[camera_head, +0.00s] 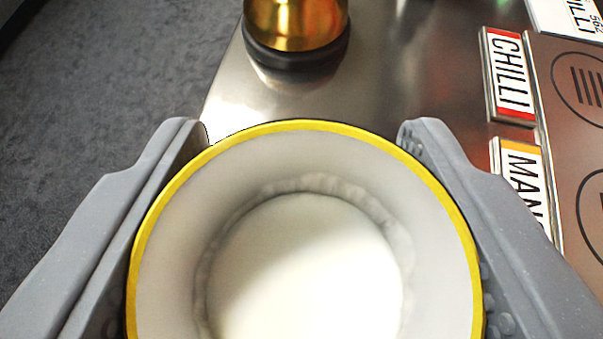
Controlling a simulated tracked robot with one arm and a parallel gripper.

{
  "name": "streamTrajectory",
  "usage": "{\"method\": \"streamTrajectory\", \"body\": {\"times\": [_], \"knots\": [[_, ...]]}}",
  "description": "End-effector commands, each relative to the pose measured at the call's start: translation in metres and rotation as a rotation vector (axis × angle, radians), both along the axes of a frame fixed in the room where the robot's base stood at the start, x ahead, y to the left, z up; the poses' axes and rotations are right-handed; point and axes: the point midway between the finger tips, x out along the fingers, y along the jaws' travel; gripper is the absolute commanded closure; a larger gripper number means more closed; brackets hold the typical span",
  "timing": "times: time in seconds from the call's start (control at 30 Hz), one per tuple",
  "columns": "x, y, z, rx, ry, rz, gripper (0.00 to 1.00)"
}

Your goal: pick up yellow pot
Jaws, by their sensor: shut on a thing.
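The yellow pot (160,213) fills the lower middle of the view, seen from above. It has a yellow rim, a pale inner wall and a whitish round area at its bottom. My gripper (303,128) has one grey finger on the left and one on the right of the pot, and is shut on it. The pot's outer side and lower edge are mostly hidden. I cannot tell whether the pot touches the counter.
A shiny steel counter (420,75) lies ahead. A brass vessel with a dark base (295,25) stands on it beyond the pot. Labelled blocks reading CHILLI (511,75) and MAN (522,180) and a brown panel (575,120) are at right. Dark grey floor (110,75) shows at left.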

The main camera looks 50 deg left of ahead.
Motion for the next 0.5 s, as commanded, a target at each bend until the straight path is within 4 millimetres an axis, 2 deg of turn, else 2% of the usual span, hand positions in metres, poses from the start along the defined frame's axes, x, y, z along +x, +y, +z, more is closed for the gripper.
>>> {"method": "streamTrajectory", "body": {"times": [0.1, 0.5], "knots": [[-0.015, 0.002, 0.002, 0.003, 0.002, -0.001, 0.78], [-0.054, 0.007, 0.005, 0.002, 0.0, 0.003, 0.78]]}}
